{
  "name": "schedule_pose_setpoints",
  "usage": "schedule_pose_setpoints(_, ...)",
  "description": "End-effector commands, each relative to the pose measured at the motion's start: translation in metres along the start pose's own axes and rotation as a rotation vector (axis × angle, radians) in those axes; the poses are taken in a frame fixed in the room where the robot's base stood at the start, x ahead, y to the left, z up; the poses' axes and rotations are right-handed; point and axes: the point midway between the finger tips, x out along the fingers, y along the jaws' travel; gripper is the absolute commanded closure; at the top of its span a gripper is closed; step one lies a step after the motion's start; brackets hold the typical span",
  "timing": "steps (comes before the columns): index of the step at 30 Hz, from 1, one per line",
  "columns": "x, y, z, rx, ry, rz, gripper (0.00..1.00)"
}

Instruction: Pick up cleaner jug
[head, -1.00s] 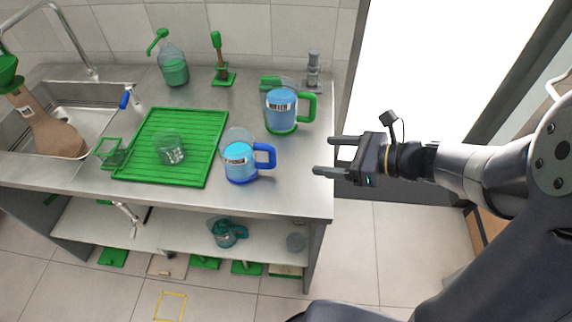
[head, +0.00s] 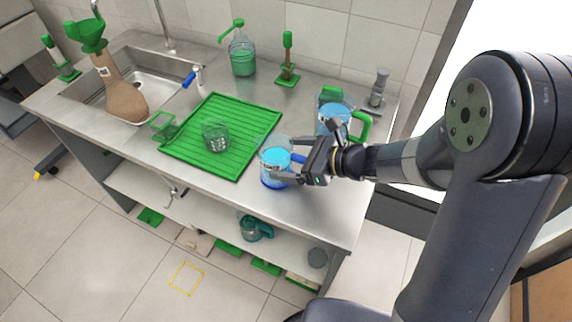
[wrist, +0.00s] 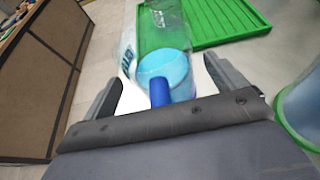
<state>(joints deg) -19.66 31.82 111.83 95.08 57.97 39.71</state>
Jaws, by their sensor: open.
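A clear jug of blue liquid with a blue handle (head: 274,168) stands upright on the steel counter, right of the green drain mat; its label is too small to read. My gripper (head: 286,160) is open and at the handle side of this jug. In the wrist view the jug (wrist: 165,60) is straight ahead, and its blue handle (wrist: 160,92) lies between the open fingers (wrist: 165,92), which are not closed on it. A second blue-liquid jug with a green handle (head: 334,116) stands behind, partly hidden by my gripper.
The green drain mat (head: 245,158) holds a clear beaker (head: 215,136). A soap bottle (head: 242,58), a green-handled brush (head: 287,60) and a grey dispenser (head: 378,88) stand along the wall. A sink (head: 150,85) is at left. A teal jug (head: 255,228) sits on the lower shelf.

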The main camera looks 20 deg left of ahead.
Motion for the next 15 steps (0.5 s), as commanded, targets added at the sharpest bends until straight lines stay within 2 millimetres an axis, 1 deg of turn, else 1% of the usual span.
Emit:
schedule_pose_setpoints(3, -0.0002, -0.0001, 0.0, 0.0, 0.0, 0.0, 0.09)
schedule_pose_setpoints(15, -0.0005, 0.0, 0.0, 0.0, 0.0, 0.0, 0.42)
